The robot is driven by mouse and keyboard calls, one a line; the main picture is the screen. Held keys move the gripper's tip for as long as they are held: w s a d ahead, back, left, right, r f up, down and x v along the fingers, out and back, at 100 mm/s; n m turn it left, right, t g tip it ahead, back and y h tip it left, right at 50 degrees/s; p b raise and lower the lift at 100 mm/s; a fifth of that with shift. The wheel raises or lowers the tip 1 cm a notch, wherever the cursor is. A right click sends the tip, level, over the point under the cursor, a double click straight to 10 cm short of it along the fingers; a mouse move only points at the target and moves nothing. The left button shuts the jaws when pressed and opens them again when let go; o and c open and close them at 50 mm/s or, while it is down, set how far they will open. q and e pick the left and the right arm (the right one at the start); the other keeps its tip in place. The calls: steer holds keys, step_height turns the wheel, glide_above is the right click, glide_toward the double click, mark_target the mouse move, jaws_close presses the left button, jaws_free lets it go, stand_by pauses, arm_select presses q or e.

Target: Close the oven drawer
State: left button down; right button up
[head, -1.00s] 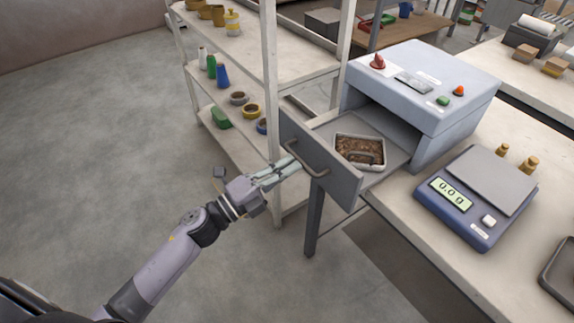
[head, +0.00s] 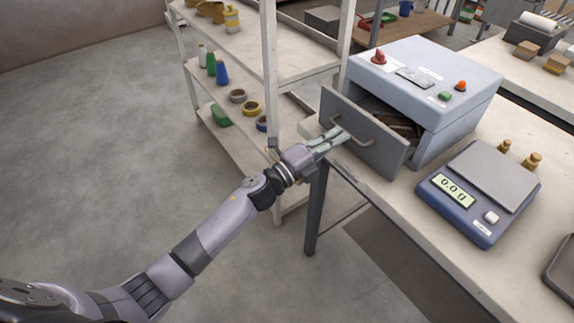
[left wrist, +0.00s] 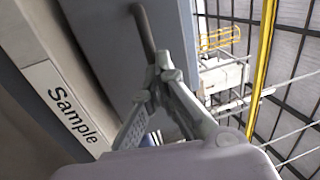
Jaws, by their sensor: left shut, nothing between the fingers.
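The oven (head: 425,85) is a light blue-grey box on the bench, with a red knob, a green button and an orange light on top. Its drawer (head: 385,146) is partly open, with a gap behind its grey front. A brown-filled tray (head: 402,122) shows partly inside; the drawer front hides the rest. My left gripper (head: 342,136) is shut and empty, its fingertips at the drawer front beside the handle (head: 352,134). In the left wrist view the shut fingertips (left wrist: 163,68) are close to the handle (left wrist: 143,28); I cannot tell whether they touch it. My right gripper is not in view.
A blue scale (head: 470,200) reading 0.0 g stands on the bench right of the oven, with two brass weights behind it. A white shelf rack (head: 270,70) with bottles and tape rolls stands left of the oven. The floor (head: 110,130) at left is clear.

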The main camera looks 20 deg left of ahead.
mark_target(356, 127)
arm_select(q)
steer(key=x, duration=0.2)
steer(key=f+b+x, duration=0.1)
steer(key=x, duration=0.2)
steer(key=b+x, duration=0.1)
steer(key=x, duration=0.1)
steer(key=shift+w+d+f, duration=0.2)
steer(key=shift+w, duration=0.1)
steer(key=shift+r, duration=0.25)
steer(key=shift+a, duration=0.1)
